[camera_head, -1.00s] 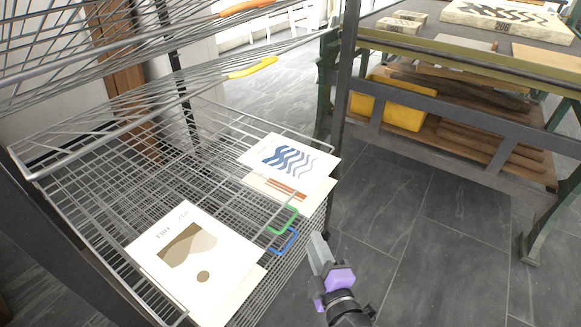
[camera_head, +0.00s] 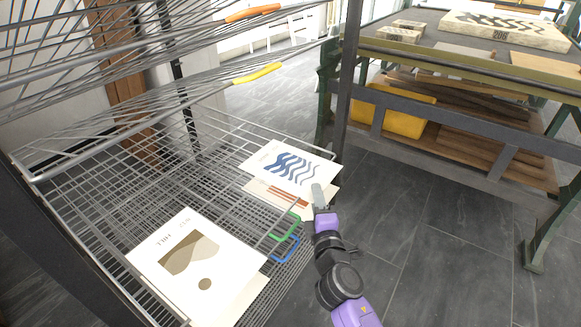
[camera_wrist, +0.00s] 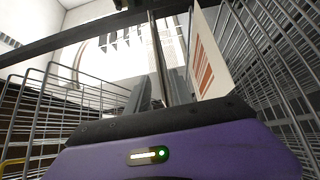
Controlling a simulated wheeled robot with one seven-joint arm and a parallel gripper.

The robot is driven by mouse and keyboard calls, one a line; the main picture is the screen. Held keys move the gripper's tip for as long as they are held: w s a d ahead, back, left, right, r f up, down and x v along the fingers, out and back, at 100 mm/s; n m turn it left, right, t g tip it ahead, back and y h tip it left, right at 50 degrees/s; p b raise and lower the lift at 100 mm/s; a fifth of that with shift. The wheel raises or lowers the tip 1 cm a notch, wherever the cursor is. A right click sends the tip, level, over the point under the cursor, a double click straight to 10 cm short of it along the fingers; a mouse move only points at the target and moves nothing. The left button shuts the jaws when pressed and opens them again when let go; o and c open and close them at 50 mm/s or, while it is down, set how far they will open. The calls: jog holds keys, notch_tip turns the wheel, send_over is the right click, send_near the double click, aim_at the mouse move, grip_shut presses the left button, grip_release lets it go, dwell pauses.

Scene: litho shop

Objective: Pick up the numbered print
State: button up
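A white print with blue wavy stripes (camera_head: 290,166) lies on the wire rack shelf, partly over a sheet with rust-red stripes (camera_head: 287,194). A cream print with a brown shape and dot (camera_head: 195,262) lies nearer, on the left. Small markings show on it, too blurred to read surely. My gripper (camera_head: 318,196) is at the front right edge of the blue-striped print and overlaps it in the head view. In the wrist view my gripper's grey fingers (camera_wrist: 163,90) flank a thin edge-on sheet, with the red-striped sheet (camera_wrist: 205,62) to the right. Contact and finger gap are unclear.
Green (camera_head: 284,228) and blue (camera_head: 284,248) handles stick out at the shelf's front. A green-legged table (camera_head: 470,55) with a yellow bin (camera_head: 405,108) stands right. Floor between is clear.

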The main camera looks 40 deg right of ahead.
jog(key=shift+w+d, duration=0.15)
jog(key=shift+w, duration=0.1)
grip_shut()
dwell(1.3)
